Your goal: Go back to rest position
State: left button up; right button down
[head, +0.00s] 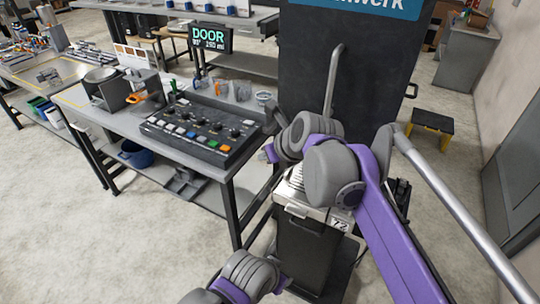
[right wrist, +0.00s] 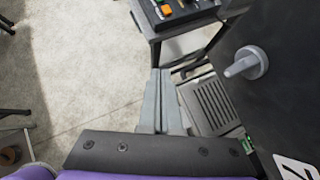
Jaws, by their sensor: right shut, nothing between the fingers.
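My right arm (head: 385,240), purple and grey, reaches in from the lower right in the head view, over a dark bin-like unit with a pale top and a "72" label. My right gripper (right wrist: 160,102) is shut and empty in the right wrist view, its grey fingers over the floor. In the head view it is mostly hidden by the wrist, beside the table's right end. Part of my left arm (head: 248,272) shows at the bottom edge of the head view; its gripper is not visible.
A button console (head: 205,128) sits on the grey table (head: 180,150) left of my right wrist. A tall dark panel (head: 350,75) stands behind the arm. A grey knob (right wrist: 245,63) juts from a dark surface close right of the fingers. Open floor (head: 60,200) lies left.

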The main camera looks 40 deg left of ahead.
jog(key=d+f+n+t+h, duration=0.1)
jog(key=d+f+n, duration=0.15)
jog(key=d, duration=0.65)
jog(key=d+f+n+h, duration=0.1)
jog(key=d+n, duration=0.3)
jog(key=d, duration=0.5)
jog(key=d+f+n+t+h, duration=0.1)
jog(key=d+f+n, duration=0.15)
jog(key=d, duration=0.55)
jog(key=s+d+f+n+h, duration=0.2)
jog(key=s+d+f+n, duration=0.4)
jog(key=d, duration=0.5)
jog(key=s+d+f+n+h, duration=0.3)
jog(key=s+d+f+n, duration=0.4)
jog(key=d, duration=0.5)
jog(key=shift+s+d+f, duration=0.3)
jog(key=shift+s+f, duration=0.5)
jog(key=shift+f, duration=0.15)
jog(key=c, duration=1.6)
grip_release()
